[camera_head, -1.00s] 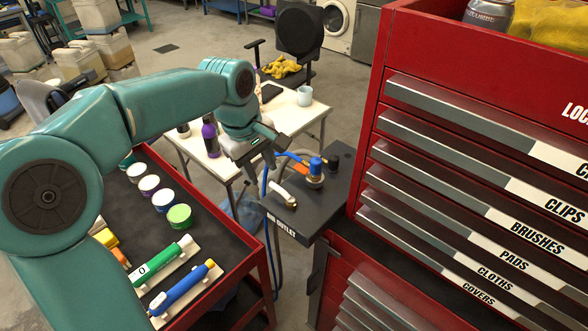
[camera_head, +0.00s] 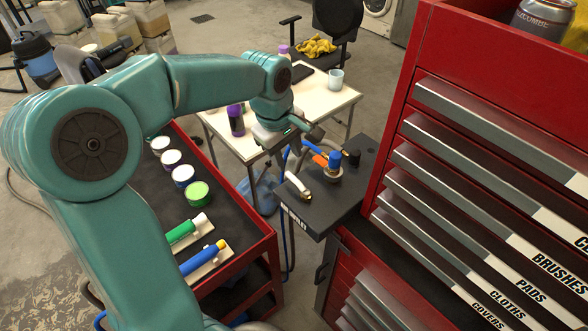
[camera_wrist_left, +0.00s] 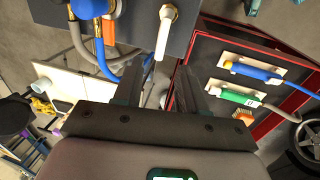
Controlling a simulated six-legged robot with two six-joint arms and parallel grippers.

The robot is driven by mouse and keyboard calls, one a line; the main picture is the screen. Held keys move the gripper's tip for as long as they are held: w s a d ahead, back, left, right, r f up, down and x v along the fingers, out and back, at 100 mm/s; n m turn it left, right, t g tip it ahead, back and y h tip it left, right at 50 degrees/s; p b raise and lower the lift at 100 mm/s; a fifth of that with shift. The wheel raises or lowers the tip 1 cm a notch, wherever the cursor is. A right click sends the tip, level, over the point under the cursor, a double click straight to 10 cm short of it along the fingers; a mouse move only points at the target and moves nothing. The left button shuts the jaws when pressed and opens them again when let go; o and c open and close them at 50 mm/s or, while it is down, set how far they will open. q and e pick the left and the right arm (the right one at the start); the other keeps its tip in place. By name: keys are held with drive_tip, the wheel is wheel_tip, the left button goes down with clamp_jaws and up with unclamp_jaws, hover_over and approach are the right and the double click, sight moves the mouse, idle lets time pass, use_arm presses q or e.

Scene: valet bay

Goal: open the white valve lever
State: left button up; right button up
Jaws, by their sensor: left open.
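The white valve lever (camera_head: 298,184) is on the left part of a dark outlet panel (camera_head: 335,200), beside a blue fitting with an orange part. In the left wrist view the lever (camera_wrist_left: 163,40) hangs from its brass end, pointing down the picture toward the space between my fingers. My left gripper (camera_head: 306,132) is above and behind the panel in the head view. The left wrist view shows its two dark fingers (camera_wrist_left: 160,72) apart, with no hold on the lever. Whether a finger touches it I cannot tell. My right gripper is in neither view.
A red cart (camera_head: 262,240) with several round tins and tools stands left of the panel. A tall red drawer cabinet (camera_head: 400,75) stands close on the right. A white table (camera_head: 330,100) is behind. Blue and grey hoses hang around the panel.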

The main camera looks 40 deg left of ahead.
sight(292, 177)
use_arm(q)
drive_tip(key=f, duration=0.4)
drive_tip(key=w+f, duration=0.1)
drive_tip(key=f, duration=0.1)
drive_tip(key=shift+a+f+p, duration=0.1)
drive_tip(key=shift+p, duration=0.2)
drive_tip(key=shift+w+f, duration=0.25)
drive_tip(key=shift+f, duration=0.25)
drive_tip(key=shift+s, duration=0.2)
drive_tip(key=shift+c, duration=0.3)
drive_tip(key=shift+w, duration=0.1)
clamp_jaws()
